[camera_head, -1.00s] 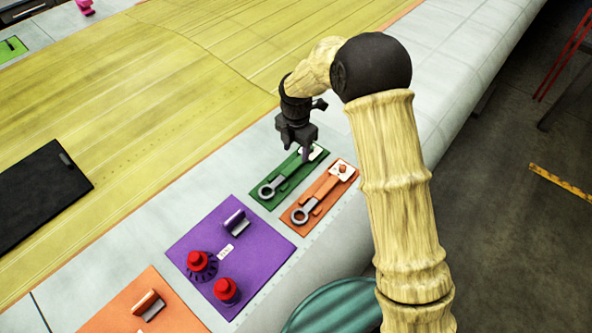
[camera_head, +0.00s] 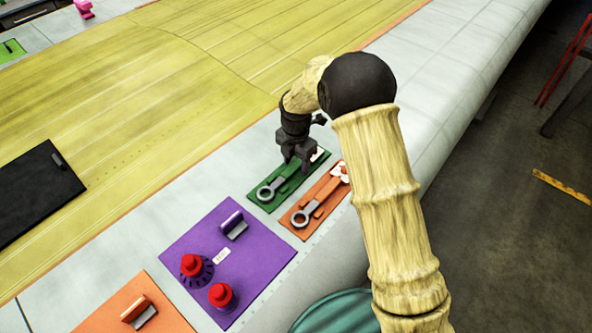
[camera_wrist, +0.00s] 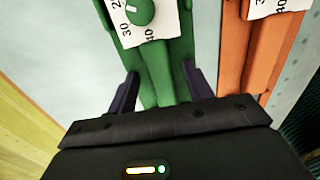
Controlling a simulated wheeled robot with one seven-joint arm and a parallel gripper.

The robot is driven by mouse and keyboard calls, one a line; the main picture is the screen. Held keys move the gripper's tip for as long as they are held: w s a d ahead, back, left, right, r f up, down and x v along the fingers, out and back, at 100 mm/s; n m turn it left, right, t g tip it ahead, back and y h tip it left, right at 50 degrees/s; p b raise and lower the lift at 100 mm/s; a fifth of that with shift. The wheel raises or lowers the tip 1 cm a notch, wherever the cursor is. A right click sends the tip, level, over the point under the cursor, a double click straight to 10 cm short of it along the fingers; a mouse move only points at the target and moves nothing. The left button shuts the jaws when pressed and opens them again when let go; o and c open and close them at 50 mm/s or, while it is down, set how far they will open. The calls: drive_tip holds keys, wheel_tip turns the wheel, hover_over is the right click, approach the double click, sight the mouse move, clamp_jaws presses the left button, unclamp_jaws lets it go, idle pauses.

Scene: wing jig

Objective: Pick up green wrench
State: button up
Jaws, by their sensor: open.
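The green wrench (camera_head: 285,182) lies on a green mat (camera_head: 263,202), its grey ring end towards the lower left. My gripper (camera_head: 296,167) is open and low over the handle part of the wrench in the head view, hiding some of it. In the wrist view, my gripper's two fingers (camera_wrist: 158,92) stand one on each side of the green handle (camera_wrist: 163,75). A green dial on a white number plate (camera_wrist: 140,18) shows at its far end. I cannot tell whether the fingers touch the wrench.
An orange wrench (camera_head: 318,204) on an orange mat lies just to the right, also seen in the wrist view (camera_wrist: 255,60). A purple panel (camera_head: 262,240) with two red knobs stands nearer. A black panel (camera_head: 30,200) is at the left.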

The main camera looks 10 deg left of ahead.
drive_tip(key=shift+d, duration=0.1)
idle(0.4)
drive_tip(key=shift+s, duration=0.1)
drive_tip(key=c, duration=0.3)
clamp_jaws()
drive_tip(key=shift+r, duration=0.1)
